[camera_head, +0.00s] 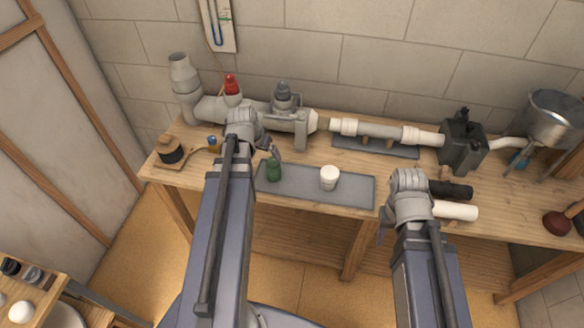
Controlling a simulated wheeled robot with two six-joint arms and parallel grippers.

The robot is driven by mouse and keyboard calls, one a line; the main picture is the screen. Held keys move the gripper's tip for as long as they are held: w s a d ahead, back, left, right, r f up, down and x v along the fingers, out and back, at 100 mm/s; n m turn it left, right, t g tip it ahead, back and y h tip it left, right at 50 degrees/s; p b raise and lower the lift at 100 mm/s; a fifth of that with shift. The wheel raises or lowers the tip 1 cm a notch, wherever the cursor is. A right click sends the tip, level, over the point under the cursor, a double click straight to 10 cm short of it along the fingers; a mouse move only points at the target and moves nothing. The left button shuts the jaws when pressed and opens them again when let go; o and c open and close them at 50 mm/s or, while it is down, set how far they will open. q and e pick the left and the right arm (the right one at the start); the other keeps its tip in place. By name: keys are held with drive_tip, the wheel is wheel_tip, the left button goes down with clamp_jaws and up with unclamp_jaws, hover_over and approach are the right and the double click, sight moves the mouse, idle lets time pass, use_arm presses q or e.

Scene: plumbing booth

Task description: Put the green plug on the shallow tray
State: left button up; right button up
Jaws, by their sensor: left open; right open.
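The green plug (274,171) stands upright at the left end of a flat grey mat or tray (300,191) along the bench's front edge. I cannot tell whether this flat grey piece is the shallow tray. My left gripper (274,152) is open, with its fingers just above and behind the green plug; I cannot tell whether they touch it. My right gripper (383,225) is open and empty by the front edge, right of the grey piece.
A white cap (329,178) stands on the grey piece. Pipework with a red-topped valve (231,86) runs along the back. A second grey strip (395,151) lies under the pipe. A black and a white cylinder (456,211) lie on the right, near a metal funnel (550,118).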

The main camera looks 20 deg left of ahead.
use_arm(q)
drive_tip(key=shift+d, duration=0.1)
drive_tip(key=s+d+m+g, duration=0.1)
drive_tip(key=s+d, duration=0.3)
drive_tip(key=d, duration=0.6)
drive_tip(key=s+d+f+m+g, duration=0.1)
drive_tip(key=s+d+g, duration=0.1)
drive_tip(key=d, duration=0.8)
drive_tip(key=s+d+m+g+y, duration=0.1)
drive_tip(key=s+d, duration=0.4)
drive_tip(key=d, duration=0.5)
drive_tip(key=shift+s+d+f+m+g, duration=0.3)
drive_tip(key=shift+s+m+g, duration=0.1)
drive_tip(key=shift+m, duration=0.2)
